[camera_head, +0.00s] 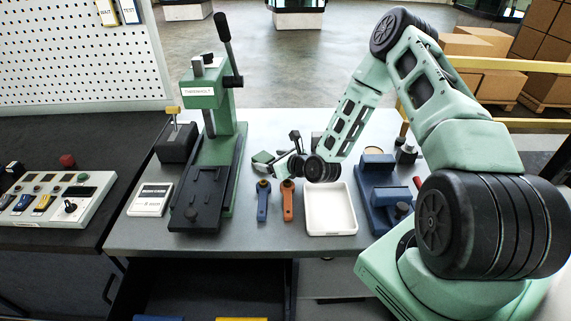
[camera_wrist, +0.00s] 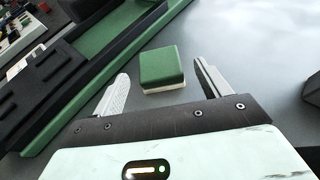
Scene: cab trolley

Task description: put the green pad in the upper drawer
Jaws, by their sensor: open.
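The green pad (camera_wrist: 162,66) is a small block with a green top and a pale underside. It lies on the grey bench top, between and slightly beyond my gripper's fingers in the wrist view. In the head view the pad (camera_head: 262,157) is small, just left of my gripper (camera_head: 277,167). My gripper (camera_wrist: 162,82) is open and empty, its two grey fingers spread to either side of the pad. The upper drawer (camera_head: 215,288) is pulled out below the bench front, its dark inside holding a blue and a yellow item at the bottom edge.
A green press (camera_head: 214,115) stands left of the pad, close to my gripper. A blue-handled tool (camera_head: 263,201), an orange-handled tool (camera_head: 287,203) and a white tray (camera_head: 331,223) lie in front. A blue fixture (camera_head: 378,190) stands at right. Clear bench surrounds the pad.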

